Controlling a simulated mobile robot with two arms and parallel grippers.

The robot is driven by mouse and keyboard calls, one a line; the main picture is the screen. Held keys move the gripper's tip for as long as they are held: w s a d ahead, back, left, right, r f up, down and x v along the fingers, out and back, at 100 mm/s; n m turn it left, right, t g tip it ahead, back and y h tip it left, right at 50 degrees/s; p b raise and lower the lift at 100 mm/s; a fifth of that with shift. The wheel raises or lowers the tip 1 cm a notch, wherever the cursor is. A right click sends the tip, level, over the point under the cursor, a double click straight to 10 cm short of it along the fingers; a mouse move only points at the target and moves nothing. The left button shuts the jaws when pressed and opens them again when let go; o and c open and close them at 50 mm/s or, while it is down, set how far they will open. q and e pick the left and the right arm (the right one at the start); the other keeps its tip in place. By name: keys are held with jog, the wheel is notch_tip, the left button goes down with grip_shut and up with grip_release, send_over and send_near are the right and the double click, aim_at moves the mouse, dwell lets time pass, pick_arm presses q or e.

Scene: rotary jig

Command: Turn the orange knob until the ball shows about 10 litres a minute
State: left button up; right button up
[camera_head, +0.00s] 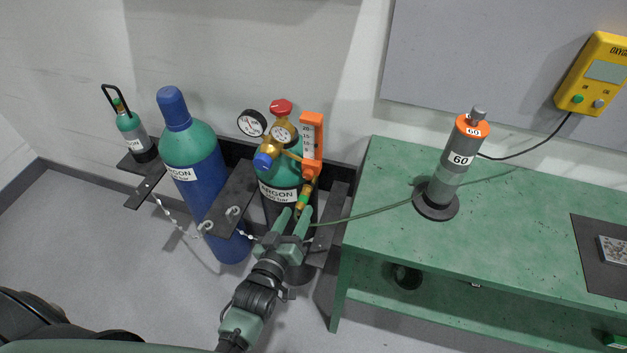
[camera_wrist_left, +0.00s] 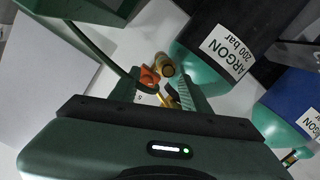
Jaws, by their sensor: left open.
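The flowmeter (camera_head: 312,138) is an upright orange frame with a numbered scale, on the brass regulator of the green-topped argon cylinder (camera_head: 276,191). The ball's height is too small to read. The orange knob (camera_wrist_left: 149,76) shows in the left wrist view beside brass fittings, beyond and between my fingers; in the head view, orange shows at the flowmeter's foot. My left gripper (camera_head: 296,213) is open, its fingertips just below the flowmeter by the hose fitting. The gripper (camera_wrist_left: 157,88) also shows in the wrist view with nothing clearly clamped. My right gripper is out of view.
A blue argon cylinder (camera_head: 206,199) stands left of the green-topped one, with a chain and dark brackets. A green hose (camera_head: 365,212) runs right to a grey post (camera_head: 446,178) on the green bench (camera_head: 530,235). Two round gauges and a red cap crowd the regulator.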

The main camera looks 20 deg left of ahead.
aim_at(306, 176)
pick_arm(q)
jog(key=shift+n+t, duration=0.3)
jog(key=shift+t, duration=0.3)
jog(key=w+r, duration=0.1)
jog(key=w, duration=0.1)
jog(key=w+r+p, duration=0.1)
jog(key=w, duration=0.2)
jog(key=w+r, duration=0.2)
jog(key=shift+w, duration=0.75)
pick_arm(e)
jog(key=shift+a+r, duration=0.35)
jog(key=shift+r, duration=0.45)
pick_arm(q)
grip_shut()
